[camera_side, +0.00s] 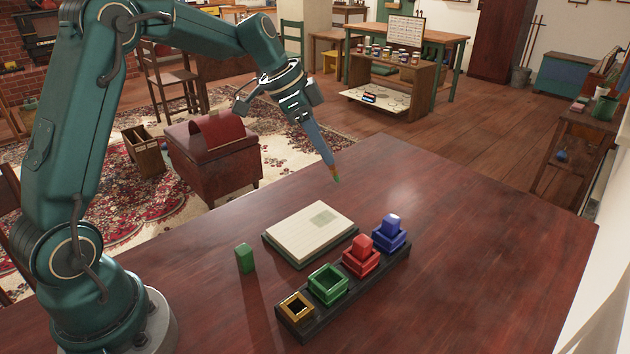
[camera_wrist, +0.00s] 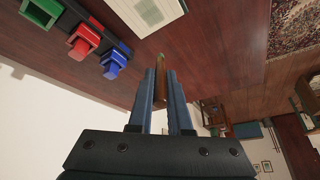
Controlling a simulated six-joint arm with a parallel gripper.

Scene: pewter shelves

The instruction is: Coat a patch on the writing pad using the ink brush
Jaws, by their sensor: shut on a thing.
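My gripper (camera_side: 329,160) is shut on the ink brush (camera_side: 336,178), a slim brown piece with a green tip. The brush also shows between the fingers in the wrist view (camera_wrist: 161,86). In the side view the brush points downward above the table, beyond the far right side of the writing pad, apart from it. The writing pad (camera_side: 297,238) is a cream slab on a dark green base. A pale grey-green patch (camera_side: 323,215) lies on its far part. The pad also shows at the top of the wrist view (camera_wrist: 168,9).
A black rack (camera_side: 340,305) in front of the pad holds gold (camera_side: 296,307), green (camera_side: 328,284), red (camera_side: 361,259) and blue (camera_side: 390,236) square pots. Blocks sit in the red and blue pots; gold and green are open. A green block (camera_side: 245,258) stands left of the pad. The table's right is clear.

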